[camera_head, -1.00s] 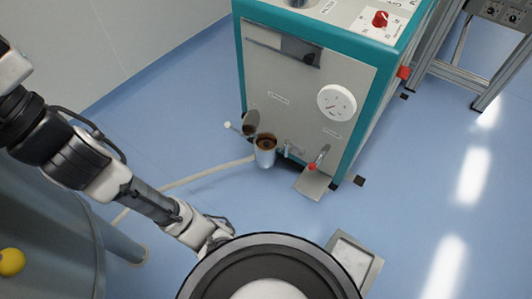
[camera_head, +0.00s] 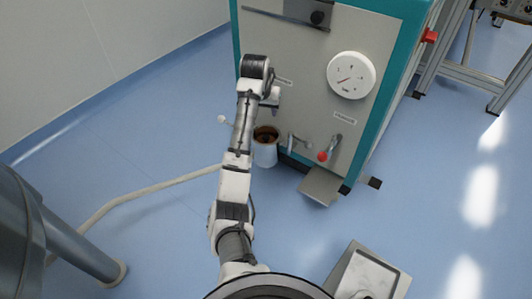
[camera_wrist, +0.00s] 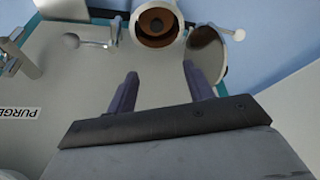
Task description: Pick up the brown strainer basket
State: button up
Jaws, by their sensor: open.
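The brown strainer basket (camera_head: 265,136) sits in the top of a white cylindrical housing (camera_head: 265,155) low on the machine's front. In the wrist view the basket (camera_wrist: 157,24) shows as a brown ring with a dark inside, at the top centre. My gripper (camera_wrist: 160,69) is open, with its two purple fingers apart and nothing between them. The basket lies beyond the fingertips, roughly in line with the gap between them, and is not touched. In the head view the wrist and gripper end stand above the housing, beside the panel; the fingertips are hard to make out there.
A round metal lid (camera_wrist: 207,52) stands open right of the housing in the wrist view. The machine panel carries a white gauge (camera_head: 351,75), small taps and a red-knobbed handle (camera_head: 323,156). A pale hose (camera_head: 140,192) runs along the blue floor.

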notch_tip(320, 180, down, 3)
jog(key=g, duration=0.1)
jog(key=b, duration=0.3)
send_over(266, 137)
jog(key=s, duration=0.2)
notch_tip(266, 137, down, 7)
jog(key=shift+s+d+r, duration=0.15)
jog(key=b+x, duration=0.1)
jog(key=x, duration=0.1)
jog(key=b+x, duration=0.1)
jog(key=x, duration=0.2)
jog(key=shift+a+f+b, duration=0.35)
jog(key=shift+b, duration=0.05)
jog(key=shift+c, duration=0.4)
grip_shut()
